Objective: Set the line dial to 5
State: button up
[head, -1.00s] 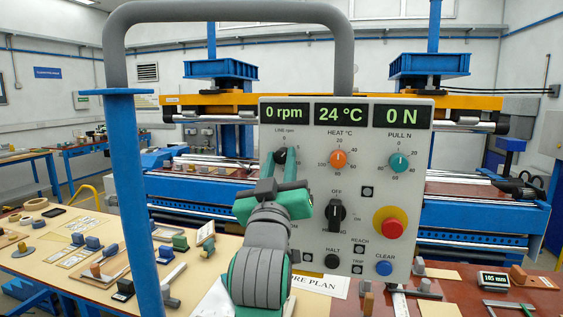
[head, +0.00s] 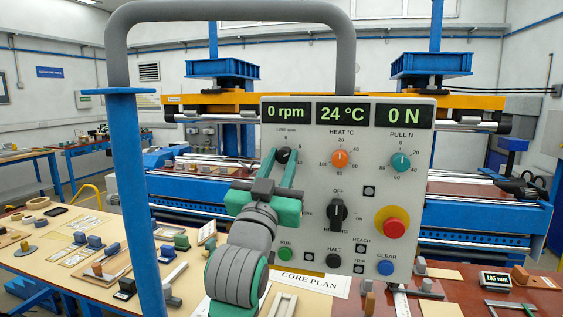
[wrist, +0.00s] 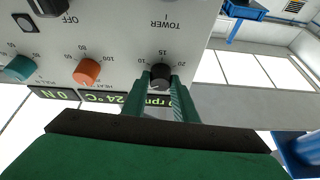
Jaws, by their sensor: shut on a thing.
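The line dial (head: 283,155) is a small black knob at the upper left of the light grey panel (head: 320,190), under the green "0 rpm" readout (head: 285,110). My gripper (head: 281,160) has its two green fingers shut on the dial's sides. In the wrist view my gripper (wrist: 160,84) has one finger on each side of the black line dial (wrist: 160,72). The marks 10, 15 and 20 show around the dial there. Its pointer is too small and partly covered to read.
The orange heat dial (head: 340,158) and teal pull dial (head: 401,162) are to the right. Below are a black selector (head: 338,213), a red stop button (head: 395,228), and the green run button (head: 285,249). A blue post (head: 130,200) stands left of my arm.

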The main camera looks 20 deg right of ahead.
jog(key=o, duration=1.1)
jog(key=v, duration=1)
jog(key=shift+s+a+f, duration=0.2)
jog(key=shift+s, duration=0.1)
